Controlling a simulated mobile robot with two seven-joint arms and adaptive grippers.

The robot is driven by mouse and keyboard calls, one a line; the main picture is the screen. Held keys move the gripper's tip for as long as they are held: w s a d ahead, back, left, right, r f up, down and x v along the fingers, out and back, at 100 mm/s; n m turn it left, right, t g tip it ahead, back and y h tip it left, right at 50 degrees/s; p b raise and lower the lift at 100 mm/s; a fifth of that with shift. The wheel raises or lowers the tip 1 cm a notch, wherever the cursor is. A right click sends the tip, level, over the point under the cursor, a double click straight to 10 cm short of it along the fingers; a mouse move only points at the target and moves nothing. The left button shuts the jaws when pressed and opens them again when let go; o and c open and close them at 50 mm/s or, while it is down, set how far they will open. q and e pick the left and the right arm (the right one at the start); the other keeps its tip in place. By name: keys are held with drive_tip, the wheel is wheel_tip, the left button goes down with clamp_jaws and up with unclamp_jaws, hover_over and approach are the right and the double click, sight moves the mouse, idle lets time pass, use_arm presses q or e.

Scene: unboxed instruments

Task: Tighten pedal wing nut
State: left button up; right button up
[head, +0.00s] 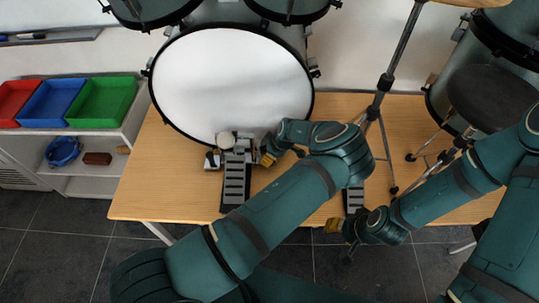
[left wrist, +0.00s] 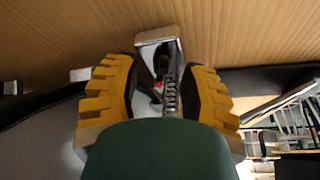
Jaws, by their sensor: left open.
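The bass drum pedal (head: 236,176) stands on the wooden platform in front of the bass drum, its dark footboard pointing toward me. A pale round beater (head: 226,140) shows at its top. My left gripper (head: 265,158) is at the right side of the pedal's upper frame. In the left wrist view the yellow fingers (left wrist: 160,92) are apart, with a metal bracket (left wrist: 158,38) and a coil spring (left wrist: 171,97) showing between and beyond them. I cannot make out the wing nut clearly. My right gripper (head: 335,226) is low near the platform's front edge; its jaw opening is unclear.
The bass drum (head: 230,80) stands behind the pedal. A second pedal (head: 353,198) and a stand (head: 385,85) are to the right, with a round stool (head: 492,97) beyond. Red, blue and green bins (head: 103,101) sit on a shelf at left. The platform's left part is clear.

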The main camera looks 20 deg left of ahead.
use_arm(q)
clamp_jaws()
drive_tip(key=m+t, duration=0.1)
drive_tip(key=m, duration=0.3)
drive_tip(key=shift+m+t+h+b, duration=0.3)
drive_tip(key=shift+m+t+h, duration=0.1)
drive_tip(key=m+t+h+b, duration=0.1)
drive_tip(key=m, duration=0.3)
drive_tip(key=shift+w+m, duration=0.1)
drive_tip(key=shift+m, duration=0.2)
drive_tip(key=m+t+h+b, duration=0.1)
drive_tip(key=m, duration=0.2)
drive_tip(key=shift+m+b, duration=0.3)
drive_tip(key=m+h+b, duration=0.2)
drive_tip(key=m, duration=0.2)
drive_tip(key=shift+d, duration=0.1)
drive_tip(key=shift+d+m+h+b, duration=0.1)
drive_tip(key=shift+m+h+b, duration=0.55)
drive_tip(key=shift+m, duration=1.05)
